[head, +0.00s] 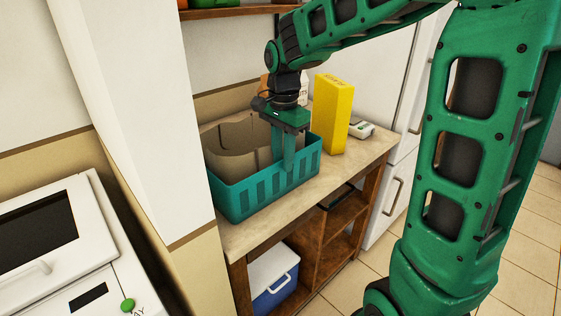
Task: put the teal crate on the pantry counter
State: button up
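The teal crate (262,192) is upright on the pale top of the wooden counter (345,172), at its left part in the head view. A beige, open-topped thing (236,146) shows inside it. My gripper (284,165) points down at the crate's near long wall, towards its right end. One finger is on the outer side of the wall and the other is on the inner side, close together at the rim. The gripper looks shut on the wall. The inner fingertip and the crate's underside are hidden.
A tall yellow box (333,113) stands right of the crate, with a small white device (361,129) beyond it. A blue and white cooler (274,279) is on the lower shelf. A white wall edge (150,110) borders the counter's left; a white fridge (375,70) stands at right.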

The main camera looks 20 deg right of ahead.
notch_tip(320, 180, up, 11)
jog(key=s+d+f+n, duration=0.2)
jog(key=s+d+f, duration=0.2)
jog(key=s, duration=0.5)
jog(key=s+d+f+n, duration=0.3)
jog(key=s+d+f, duration=0.1)
jog(key=s, duration=0.5)
jog(key=s+d+f+n, duration=0.3)
jog(key=s+d+f, duration=0.2)
jog(key=s, duration=0.4)
jog(key=shift+f, duration=0.25)
